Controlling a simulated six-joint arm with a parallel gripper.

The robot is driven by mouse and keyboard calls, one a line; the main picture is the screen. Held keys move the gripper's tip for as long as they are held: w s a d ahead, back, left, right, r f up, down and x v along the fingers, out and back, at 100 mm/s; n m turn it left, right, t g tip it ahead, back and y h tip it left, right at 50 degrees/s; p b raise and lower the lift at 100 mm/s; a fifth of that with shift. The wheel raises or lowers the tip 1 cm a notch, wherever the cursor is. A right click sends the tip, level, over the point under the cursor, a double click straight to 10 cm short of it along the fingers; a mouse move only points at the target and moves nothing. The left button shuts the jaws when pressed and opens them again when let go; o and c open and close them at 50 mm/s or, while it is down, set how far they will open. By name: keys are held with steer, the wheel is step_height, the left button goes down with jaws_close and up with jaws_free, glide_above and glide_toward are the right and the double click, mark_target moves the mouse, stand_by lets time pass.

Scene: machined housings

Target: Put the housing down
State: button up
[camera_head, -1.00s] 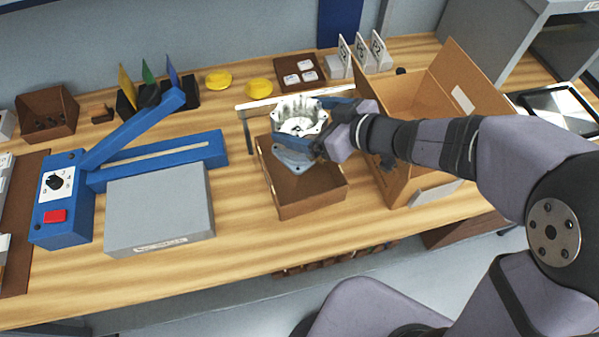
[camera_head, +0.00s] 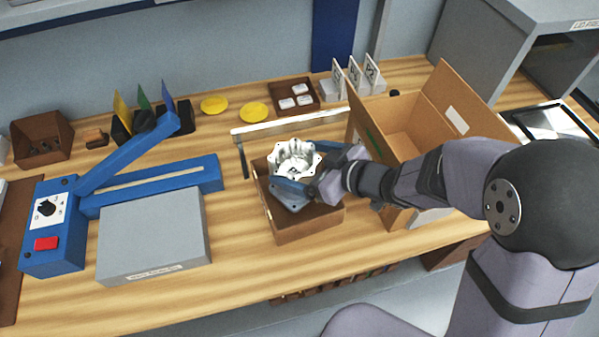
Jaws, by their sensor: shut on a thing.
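The housing (camera_head: 295,158) is a silvery machined part with an open, scalloped rim and a bright hollow inside. It appears upright, with its opening facing up. My gripper (camera_head: 305,173) is shut on the housing from the right, with blue fingers along its sides. The housing is over a small brown open box (camera_head: 300,229). A blue-grey plate-like piece (camera_head: 290,195) shows just below the housing, at the box's opening. I cannot tell whether the housing touches that piece or the box.
A large open cardboard box (camera_head: 403,145) stands right of my gripper. A metal bar frame (camera_head: 290,122) stands behind the brown box. A blue sealer (camera_head: 58,240) and grey box (camera_head: 150,235) are at left. Bare wood lies between the grey and brown boxes.

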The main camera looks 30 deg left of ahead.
mark_target(293, 172)
steer(key=shift+f, duration=2.05)
steer(key=o, duration=1.9)
steer(key=shift+f, duration=0.15)
steer(key=shift+c, duration=0.2)
steer(key=shift+r, duration=0.2)
steer(key=v, duration=0.7)
steer(key=shift+d, duration=0.3)
steer(key=shift+r, duration=0.15)
